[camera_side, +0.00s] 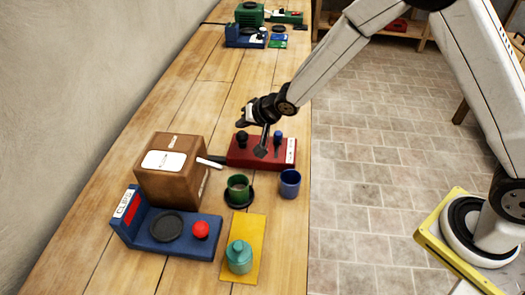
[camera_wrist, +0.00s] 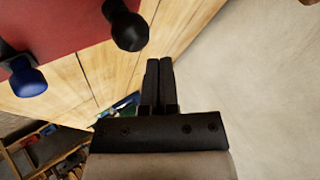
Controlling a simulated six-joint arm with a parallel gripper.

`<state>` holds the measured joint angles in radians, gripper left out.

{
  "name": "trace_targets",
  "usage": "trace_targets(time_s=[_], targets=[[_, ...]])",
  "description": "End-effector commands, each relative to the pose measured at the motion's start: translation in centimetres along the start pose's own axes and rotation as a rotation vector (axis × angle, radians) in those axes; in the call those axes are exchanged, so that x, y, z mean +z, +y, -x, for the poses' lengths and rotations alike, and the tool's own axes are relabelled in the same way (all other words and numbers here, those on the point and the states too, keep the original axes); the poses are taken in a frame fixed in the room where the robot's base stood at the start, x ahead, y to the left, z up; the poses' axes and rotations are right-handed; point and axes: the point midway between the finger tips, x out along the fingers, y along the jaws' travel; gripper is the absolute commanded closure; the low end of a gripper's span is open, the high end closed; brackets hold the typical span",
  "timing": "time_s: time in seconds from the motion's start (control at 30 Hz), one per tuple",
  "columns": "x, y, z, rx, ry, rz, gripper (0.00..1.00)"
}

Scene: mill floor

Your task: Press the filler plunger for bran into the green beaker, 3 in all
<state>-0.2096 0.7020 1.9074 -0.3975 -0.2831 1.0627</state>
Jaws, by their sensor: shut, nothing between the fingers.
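A red filler block (camera_side: 250,160) stands on the bench with a black plunger knob (camera_side: 242,138) on its left and a blue plunger knob (camera_side: 278,136) on its right. Both knobs also show in the wrist view, black (camera_wrist: 128,28) and blue (camera_wrist: 26,80). The green beaker (camera_side: 238,186) stands upright on a dark round coaster in front of the block; its contents cannot be made out.
A blue beaker (camera_side: 290,183) stands right of the green one. In front are a blue device (camera_side: 175,247) with a red button (camera_side: 200,230) and a teal jar (camera_side: 239,257) on a yellow mat (camera_side: 250,226).

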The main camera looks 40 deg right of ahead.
Motion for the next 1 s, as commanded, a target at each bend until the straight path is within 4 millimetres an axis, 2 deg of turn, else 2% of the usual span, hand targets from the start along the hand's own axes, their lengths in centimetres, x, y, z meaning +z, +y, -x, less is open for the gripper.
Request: trace_targets(time_s=[1.0], targets=[[0.44,0.43,-0.60,0.000,0.000,0.000,1.00]])
